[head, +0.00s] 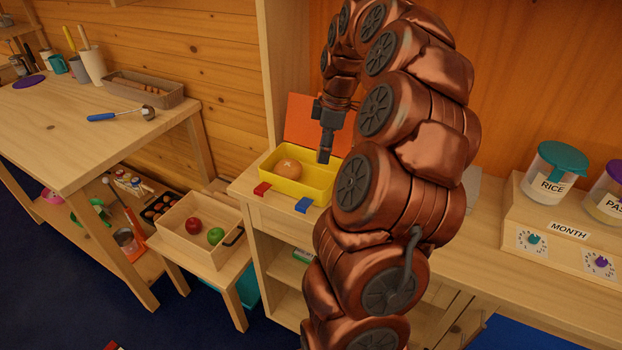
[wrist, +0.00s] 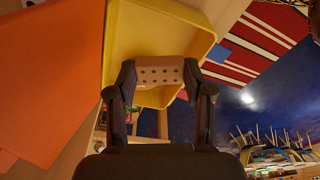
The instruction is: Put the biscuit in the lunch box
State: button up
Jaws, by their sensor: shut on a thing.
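The yellow lunch box (head: 282,189) stands on the wooden counter with its orange lid (head: 302,118) raised at the back. A round orange-brown thing (head: 289,168) lies inside it. My gripper (head: 326,157) points down at the right part of the box. In the wrist view, the gripper's two black fingers are shut on the biscuit (wrist: 159,76), a light brown piece with rows of dark holes. The yellow box (wrist: 150,28) shows behind the biscuit there, with the orange lid (wrist: 50,80) at the left. The biscuit cannot be made out in the head view.
A red latch (head: 262,189) and a blue latch (head: 303,205) stick out at the box's front. A wooden crate (head: 202,251) with a red and a green apple stands lower left. A rice jar (head: 554,172) stands right. My arm hides part of the counter.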

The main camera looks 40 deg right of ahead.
aim_at(322, 186)
notch_tip(322, 186, down, 8)
jog(key=p, duration=0.2)
jog(key=shift+f+p, duration=0.25)
jog(key=shift+p, duration=0.05)
jog(key=shift+f, duration=0.5)
jog(key=shift+f, duration=0.1)
jog(key=shift+f, duration=0.15)
jog(key=o, duration=0.5)
jog(key=shift+c, duration=0.2)
notch_tip(322, 186, up, 12)
jog(key=s+d+b, duration=0.1)
jog(key=b, duration=0.2)
jog(key=shift+s+r, duration=0.15)
jog(key=shift+r, duration=0.05)
